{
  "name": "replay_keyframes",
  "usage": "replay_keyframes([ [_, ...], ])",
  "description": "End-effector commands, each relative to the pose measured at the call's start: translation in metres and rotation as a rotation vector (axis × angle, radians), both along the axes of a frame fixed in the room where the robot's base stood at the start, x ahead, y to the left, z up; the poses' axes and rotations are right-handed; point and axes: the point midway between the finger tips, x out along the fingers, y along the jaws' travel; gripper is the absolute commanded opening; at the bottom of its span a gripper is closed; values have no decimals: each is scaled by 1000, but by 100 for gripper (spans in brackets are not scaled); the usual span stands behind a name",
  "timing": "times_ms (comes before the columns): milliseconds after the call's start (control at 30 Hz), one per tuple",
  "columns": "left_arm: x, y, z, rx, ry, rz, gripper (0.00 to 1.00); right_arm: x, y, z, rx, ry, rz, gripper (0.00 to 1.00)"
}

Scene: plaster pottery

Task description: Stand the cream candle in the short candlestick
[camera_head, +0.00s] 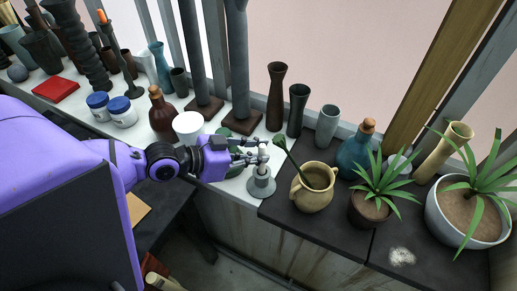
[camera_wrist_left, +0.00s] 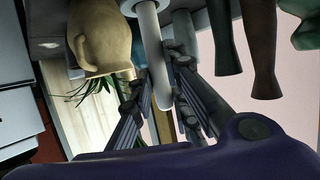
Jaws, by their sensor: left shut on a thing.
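My left gripper (camera_head: 260,152) reaches in from the left and is shut on the cream candle (camera_head: 263,157). The candle is upright, directly above the short grey candlestick (camera_head: 261,187), which stands near the front edge of the white surface. The candle's lower end meets the candlestick's top in this view; I cannot tell if it is fully seated. In the left wrist view the picture is upside down: the pale candle (camera_wrist_left: 152,55) runs between the fingers (camera_wrist_left: 155,92) toward the candlestick's rim (camera_wrist_left: 135,8) at the top. My right gripper is not in view.
A beige two-handled pot (camera_head: 312,190) stands close right of the candlestick. A white cup (camera_head: 188,126) and a brown bottle (camera_head: 162,112) stand left, behind my arm. Dark vases (camera_head: 297,110), a blue bottle (camera_head: 355,152) and potted plants (camera_head: 372,207) crowd the back and right.

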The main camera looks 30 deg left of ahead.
Motion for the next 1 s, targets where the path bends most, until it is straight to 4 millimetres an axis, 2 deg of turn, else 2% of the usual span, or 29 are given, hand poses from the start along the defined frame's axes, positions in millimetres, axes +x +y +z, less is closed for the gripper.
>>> replay_keyframes([
  [33,-1,0,-8,1,5,0,0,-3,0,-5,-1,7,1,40],
  [400,-1,0,-36,1,5,0,0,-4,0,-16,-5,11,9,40],
  [967,-1,0,-44,2,6,1,0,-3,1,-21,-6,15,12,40],
  [1000,-1,1,-45,1,6,1,18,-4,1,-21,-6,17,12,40],
])
